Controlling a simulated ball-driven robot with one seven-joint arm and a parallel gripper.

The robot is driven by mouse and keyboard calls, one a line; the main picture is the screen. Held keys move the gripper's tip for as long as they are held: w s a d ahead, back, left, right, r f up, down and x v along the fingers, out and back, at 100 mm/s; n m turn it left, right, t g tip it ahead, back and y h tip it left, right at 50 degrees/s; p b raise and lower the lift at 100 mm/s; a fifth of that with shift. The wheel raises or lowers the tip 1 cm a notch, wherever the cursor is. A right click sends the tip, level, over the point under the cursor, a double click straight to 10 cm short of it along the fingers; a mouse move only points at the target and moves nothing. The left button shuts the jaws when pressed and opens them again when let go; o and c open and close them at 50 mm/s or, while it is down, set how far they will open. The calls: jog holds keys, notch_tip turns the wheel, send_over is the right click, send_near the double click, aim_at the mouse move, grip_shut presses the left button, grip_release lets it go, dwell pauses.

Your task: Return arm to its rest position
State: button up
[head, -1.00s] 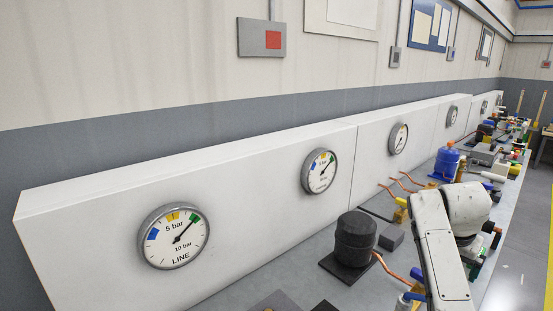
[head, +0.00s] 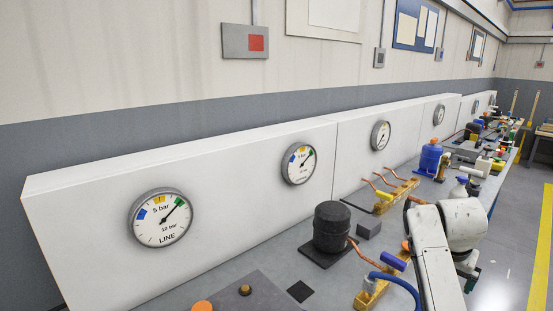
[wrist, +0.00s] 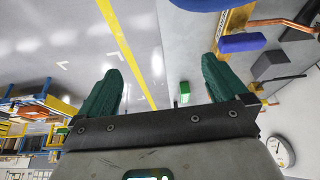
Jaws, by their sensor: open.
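My gripper (wrist: 160,66) shows in the wrist view with its two green fingers spread wide apart and nothing between them. A gap of floor and bench lies beyond the fingertips. In the head view my white arm rises at the lower right, bent at a joint above the bench's front side. The gripper itself is mostly hidden there behind the arm, with only a dark green bit showing low at the right.
Gauges (head: 161,218) sit on the white back panel. Open floor (head: 512,250) with a yellow line lies at right.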

jog(key=s+a+f+n+t+y, duration=0.15)
jog(key=s+a+f+n, duration=0.35)
jog(key=s+a+f, duration=0.7)
jog(key=s+a+f+n+y, duration=0.1)
jog(key=s+a+n, duration=0.1)
jog(key=s, duration=0.7)
jog(key=s+a+f+n+y, duration=0.1)
jog(key=s+a+n, duration=0.15)
jog(key=s, duration=0.75)
jog(key=s+d+f+g, duration=0.1)
jog(key=s+f+g, duration=0.2)
jog(key=s, duration=0.7)
notch_tip(320, 180, down, 3)
jog(key=shift+s+d+r, duration=0.1)
jog(key=shift+s+d, duration=0.15)
jog(key=shift+s, duration=0.1)
